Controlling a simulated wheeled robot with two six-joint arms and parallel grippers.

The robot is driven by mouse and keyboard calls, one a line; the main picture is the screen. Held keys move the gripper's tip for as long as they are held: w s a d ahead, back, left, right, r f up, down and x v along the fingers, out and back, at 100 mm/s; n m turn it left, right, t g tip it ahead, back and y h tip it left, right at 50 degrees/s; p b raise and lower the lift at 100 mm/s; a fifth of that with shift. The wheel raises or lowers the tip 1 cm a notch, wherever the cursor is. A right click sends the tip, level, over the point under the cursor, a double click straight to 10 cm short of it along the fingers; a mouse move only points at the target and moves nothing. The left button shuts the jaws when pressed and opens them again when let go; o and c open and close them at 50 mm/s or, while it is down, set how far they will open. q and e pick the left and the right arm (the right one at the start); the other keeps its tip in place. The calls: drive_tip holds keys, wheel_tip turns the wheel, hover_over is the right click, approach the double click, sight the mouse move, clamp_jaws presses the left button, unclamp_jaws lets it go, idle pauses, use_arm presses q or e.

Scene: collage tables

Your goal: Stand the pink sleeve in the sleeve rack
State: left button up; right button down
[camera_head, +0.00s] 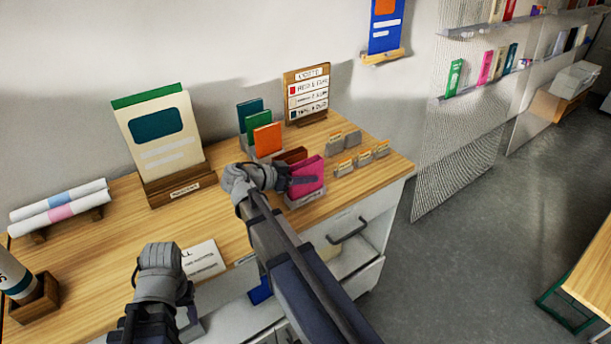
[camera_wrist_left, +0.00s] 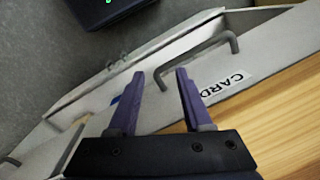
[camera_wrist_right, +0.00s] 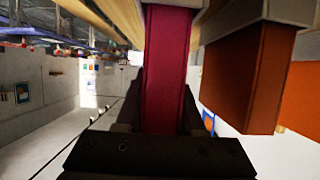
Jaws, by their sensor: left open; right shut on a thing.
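The pink sleeve (camera_head: 309,174) stands upright at the front of the grey sleeve rack (camera_head: 305,200), near the table's front edge. My right gripper (camera_head: 300,181) is shut on it from the left. In the right wrist view the pink sleeve (camera_wrist_right: 168,65) runs between the fingers. I cannot tell whether its lower edge rests on the rack's floor. A brown sleeve (camera_head: 291,155) stands just behind it, partly hidden by my gripper. My left gripper (camera_wrist_left: 158,85) is open and empty, by the table's front edge, over a drawer front.
Orange (camera_head: 267,139), green (camera_head: 257,122) and teal (camera_head: 249,108) sleeves stand farther back. Small card holders (camera_head: 362,158) are to the right, a price board (camera_head: 307,93) behind. A large display card (camera_head: 160,130) stands left. A drawer (camera_head: 355,260) is open below.

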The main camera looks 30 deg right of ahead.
drive_tip(key=shift+f+b, duration=0.7)
drive_tip(key=shift+f, duration=0.1)
drive_tip(key=shift+c, duration=2.2)
unclamp_jaws()
drive_tip(key=shift+a+r, duration=0.1)
drive_tip(key=p+v, duration=0.2)
drive_tip(key=v, duration=0.4)
drive_tip(key=shift+r+p, duration=0.15)
drive_tip(key=shift+p, duration=0.25)
drive_tip(key=shift+v, duration=0.75)
